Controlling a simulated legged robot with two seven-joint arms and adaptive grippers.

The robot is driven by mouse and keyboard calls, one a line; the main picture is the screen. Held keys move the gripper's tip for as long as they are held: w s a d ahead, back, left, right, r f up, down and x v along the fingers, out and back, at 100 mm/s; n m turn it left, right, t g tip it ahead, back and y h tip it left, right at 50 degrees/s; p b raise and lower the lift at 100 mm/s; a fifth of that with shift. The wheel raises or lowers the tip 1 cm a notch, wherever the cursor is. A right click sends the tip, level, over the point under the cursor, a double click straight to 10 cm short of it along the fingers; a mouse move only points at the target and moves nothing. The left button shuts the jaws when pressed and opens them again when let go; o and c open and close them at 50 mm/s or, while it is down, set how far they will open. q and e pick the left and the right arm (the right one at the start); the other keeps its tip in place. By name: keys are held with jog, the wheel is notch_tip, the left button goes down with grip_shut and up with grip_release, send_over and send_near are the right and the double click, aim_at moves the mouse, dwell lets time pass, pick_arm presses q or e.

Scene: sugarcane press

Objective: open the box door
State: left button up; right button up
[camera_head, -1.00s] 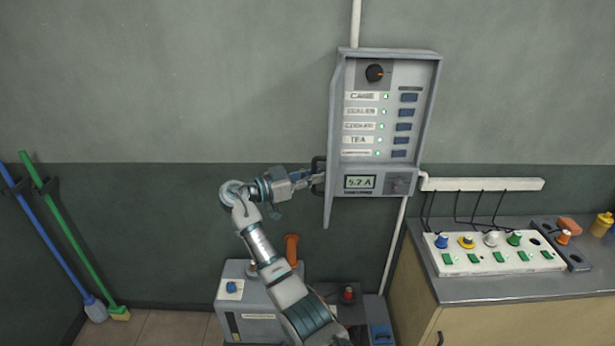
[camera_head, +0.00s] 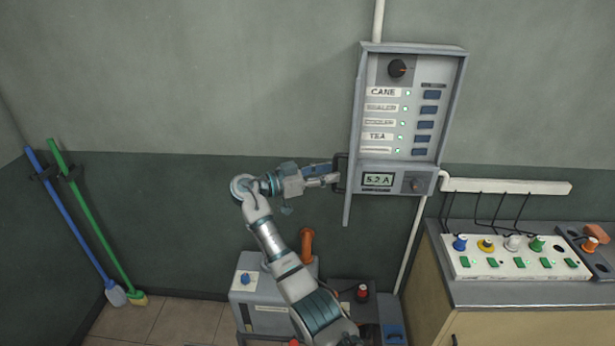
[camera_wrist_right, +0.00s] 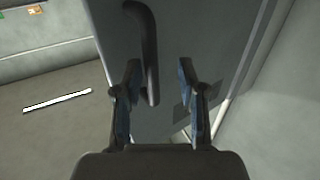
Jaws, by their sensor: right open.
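The grey metal box (camera_head: 377,160) hangs on the wall, its front panel of labels, switches and a display exposed. Its door (camera_head: 353,130) stands swung out at the box's left side, seen nearly edge-on in the head view. The dark door handle (camera_head: 340,172) is on the door's left side. My right gripper (camera_head: 335,180) is at the handle. In the right wrist view the jaws (camera_wrist_right: 160,85) are open before the grey door face (camera_wrist_right: 185,30). The dark curved handle (camera_wrist_right: 149,45) reaches down between the fingers, closer to the left one. My left gripper is out of view.
A grey machine with an orange handle (camera_head: 307,245) stands below my right arm. A counter (camera_head: 490,293) with a white control panel (camera_head: 515,263) is at right. A blue broom and green broom (camera_head: 95,220) lean at left. The wall left of the door is clear.

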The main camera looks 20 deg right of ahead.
jog(key=a, duration=1)
jog(key=shift+w+a, duration=0.3)
jog(key=shift+w, duration=0.15)
